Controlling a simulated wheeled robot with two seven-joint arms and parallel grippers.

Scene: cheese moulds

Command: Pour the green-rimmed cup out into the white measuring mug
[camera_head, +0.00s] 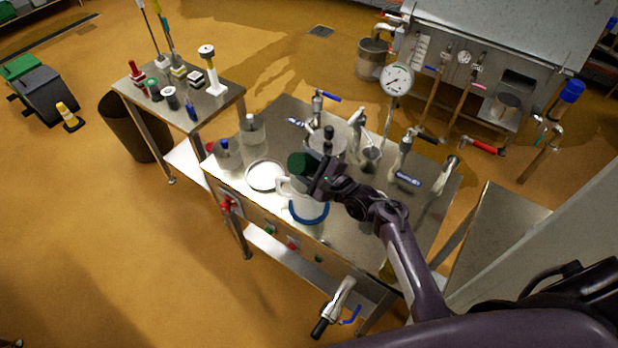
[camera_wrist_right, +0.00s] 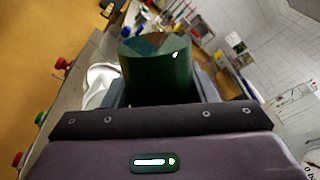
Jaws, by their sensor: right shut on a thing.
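The dark green cup (camera_head: 299,163) is held between the fingers of my right gripper (camera_head: 313,176), above the bench. In the right wrist view the cup (camera_wrist_right: 156,78) sits between the two fingers, its top facing up in the picture; I cannot tell what is inside. The white measuring mug (camera_head: 300,194) stands just below the cup in the head view, with its handle to the left. Part of the mug is hidden by the cup and gripper. A white shape, likely the mug (camera_wrist_right: 98,84), shows left of the cup in the right wrist view. My left gripper is not in view.
A blue ring (camera_head: 309,219) lies at the mug's front, near the bench edge. Bottles (camera_head: 252,131), valves and a dial gauge (camera_head: 397,80) crowd the back. The bench (camera_head: 345,235) is bare at front right.

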